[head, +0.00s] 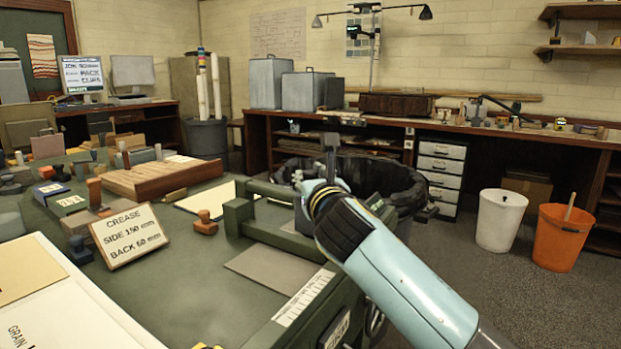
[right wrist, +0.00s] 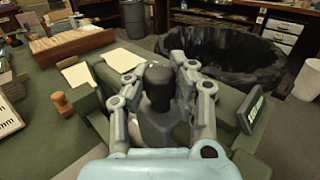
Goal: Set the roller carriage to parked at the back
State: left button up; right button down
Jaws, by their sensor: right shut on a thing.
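The roller carriage appears to be the dark green frame (head: 290,241) on the right side of the green bench in the head view. Its bars also show in the right wrist view (right wrist: 93,108). My right gripper (head: 318,188) is over the frame, reached by my light blue arm from the lower right. In the right wrist view its two fingers (right wrist: 160,100) are closed around a dark upright handle (right wrist: 159,82) with a rounded top. The arm and fingers hide much of the carriage and the handle's foot. My left gripper is not in view.
A crease sign (head: 128,235), a wooden stamp (head: 205,223) and a wooden board (head: 160,178) lie left of the frame. A large black-lined bin (head: 375,172) stands close behind it. A small plate with green marks (right wrist: 255,112) stands right of the gripper. White (head: 500,222) and orange (head: 562,238) buckets stand on the floor.

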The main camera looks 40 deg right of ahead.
aim_at(260, 187)
dwell(0.3)
jog(key=shift+w+a, duration=0.1)
jog(key=shift+w, duration=0.25)
jog(key=w+a, duration=0.1)
jog(key=w, duration=0.2)
jog(key=w+a, duration=0.2)
jog(key=w, duration=0.2)
jog(key=w+a, duration=0.1)
jog(key=w, duration=0.2)
jog(key=shift+w+a+f, duration=0.15)
jog(key=shift+w+f, duration=0.2)
jog(key=shift+w, duration=0.05)
jog(key=c, duration=1.6)
grip_release()
jog(key=shift+a, duration=0.3)
jog(key=o, duration=0.6)
jog(key=shift+a+r, duration=0.2)
jog(key=shift+s+d, duration=0.15)
